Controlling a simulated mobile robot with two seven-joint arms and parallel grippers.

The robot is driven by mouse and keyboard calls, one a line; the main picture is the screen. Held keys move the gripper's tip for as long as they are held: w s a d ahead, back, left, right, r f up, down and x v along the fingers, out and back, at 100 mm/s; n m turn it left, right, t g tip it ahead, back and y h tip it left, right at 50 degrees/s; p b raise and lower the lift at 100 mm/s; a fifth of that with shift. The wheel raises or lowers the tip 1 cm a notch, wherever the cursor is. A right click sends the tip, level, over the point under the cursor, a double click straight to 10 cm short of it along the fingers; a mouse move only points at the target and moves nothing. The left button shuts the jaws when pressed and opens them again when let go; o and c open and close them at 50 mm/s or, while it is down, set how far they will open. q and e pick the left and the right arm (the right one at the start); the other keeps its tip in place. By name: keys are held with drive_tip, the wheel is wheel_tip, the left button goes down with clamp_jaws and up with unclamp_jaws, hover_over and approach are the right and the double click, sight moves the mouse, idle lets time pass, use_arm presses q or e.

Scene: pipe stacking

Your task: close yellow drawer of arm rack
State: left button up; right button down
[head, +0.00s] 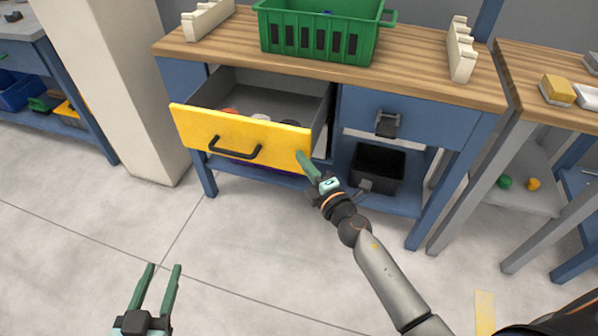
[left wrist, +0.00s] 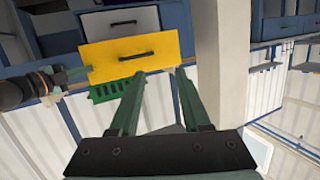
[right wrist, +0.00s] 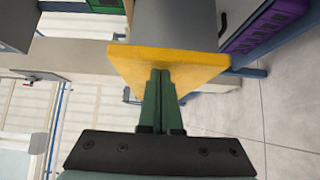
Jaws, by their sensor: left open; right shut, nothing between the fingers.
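The yellow drawer (head: 205,130) of the blue rack stands pulled out, with its inside and a few small items showing. A black handle (head: 235,151) is on its front. My right gripper (head: 302,157) is shut and empty, with its tips at the right end of the yellow front. In the right wrist view its closed fingers (right wrist: 160,75) overlap the yellow panel (right wrist: 190,72); I cannot tell whether they press on it. My left gripper (head: 164,267) is open and empty, low over the floor and well in front of the drawer. The left wrist view also shows the yellow front (left wrist: 100,58).
A green crate (head: 290,35) and pale holders (head: 207,18) stand on the wooden top. A blue drawer (head: 415,118) to the right looks closed. A black bin (head: 377,165) is on the lower shelf. A pale pillar (head: 110,80) stands left. The floor in front is clear.

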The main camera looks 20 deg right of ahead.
sight(317, 126)
drive_tip(key=shift+w+d, duration=0.85)
drive_tip(key=shift+w, duration=0.25)
drive_tip(key=w+d, duration=0.1)
drive_tip(key=w, duration=0.1)
drive_tip(key=w+d+b, duration=0.1)
drive_tip(key=w+d, duration=0.1)
drive_tip(key=shift+w, duration=0.15)
drive_tip(key=w+d+b, duration=0.1)
drive_tip(key=w, duration=0.1)
drive_tip(key=w+d, duration=0.2)
drive_tip(key=shift+b, duration=0.35)
use_arm(q)
wheel_tip(317, 126, up, 16)
drive_tip(key=d+m+t+h, duration=0.1)
drive_tip(key=m+t+h, duration=0.2)
drive_tip(key=t, duration=0.3)
drive_tip(key=shift+s+f+m+h, duration=0.15)
drive_tip(key=shift+s+m+h, duration=0.15)
drive_tip(key=shift+h, duration=0.3)
